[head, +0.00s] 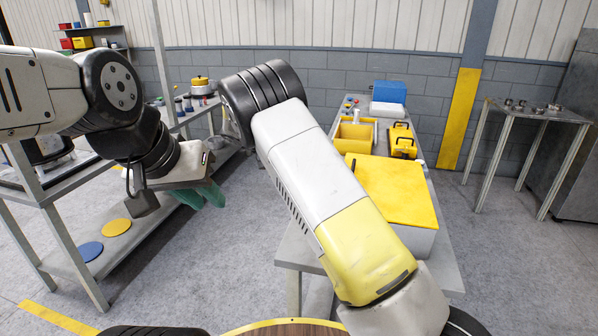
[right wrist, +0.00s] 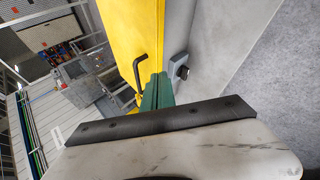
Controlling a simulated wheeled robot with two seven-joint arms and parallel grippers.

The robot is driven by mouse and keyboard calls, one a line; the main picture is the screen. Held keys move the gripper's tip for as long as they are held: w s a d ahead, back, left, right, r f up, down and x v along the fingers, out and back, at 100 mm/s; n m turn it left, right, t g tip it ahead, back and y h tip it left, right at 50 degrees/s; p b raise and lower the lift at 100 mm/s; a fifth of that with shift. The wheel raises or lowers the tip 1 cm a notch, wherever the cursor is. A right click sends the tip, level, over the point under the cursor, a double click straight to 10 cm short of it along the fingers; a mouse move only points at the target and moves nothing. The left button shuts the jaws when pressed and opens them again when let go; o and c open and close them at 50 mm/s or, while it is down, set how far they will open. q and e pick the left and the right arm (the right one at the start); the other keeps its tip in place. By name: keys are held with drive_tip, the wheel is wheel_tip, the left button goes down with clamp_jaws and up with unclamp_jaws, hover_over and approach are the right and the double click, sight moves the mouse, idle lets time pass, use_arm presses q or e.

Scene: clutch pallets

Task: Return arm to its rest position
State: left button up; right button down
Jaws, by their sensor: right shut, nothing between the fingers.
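My right arm (head: 320,180) reaches up across the middle of the head view, bent at a dark joint; its gripper is hidden there. In the right wrist view my right gripper (right wrist: 157,84) shows its green fingers together, with nothing held. They appear close to a yellow surface (right wrist: 130,40) with a black handle (right wrist: 140,72); I cannot tell whether they touch. My left gripper (head: 200,194), with green fingers, points down near the left shelf table in the head view. I see nothing in it, but its finger gap is unclear.
A bench under my right arm holds a white box with a yellow lid (head: 390,188), a yellow bin (head: 354,137), a yellow case (head: 402,142) and a blue box (head: 389,91). A small metal table (head: 535,112) stands right. Blue (head: 90,251) and yellow (head: 117,227) discs lie on the left lower shelf.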

drive_tip(key=s+d+r+m+y, duration=0.1)
drive_tip(key=s+d+r+y, duration=0.4)
drive_tip(key=s, duration=0.3)
drive_tip(key=s+d+r+y, duration=0.3)
drive_tip(key=s+d+r, duration=0.25)
drive_tip(key=s, duration=0.35)
drive_tip(key=s+a+r+t+y, duration=0.1)
drive_tip(key=s+r+t+y, duration=0.2)
drive_tip(key=s, duration=1.6)
drive_tip(key=shift+s+r+y, duration=0.15)
drive_tip(key=shift+r+y, duration=0.35)
drive_tip(key=shift+r, duration=0.1)
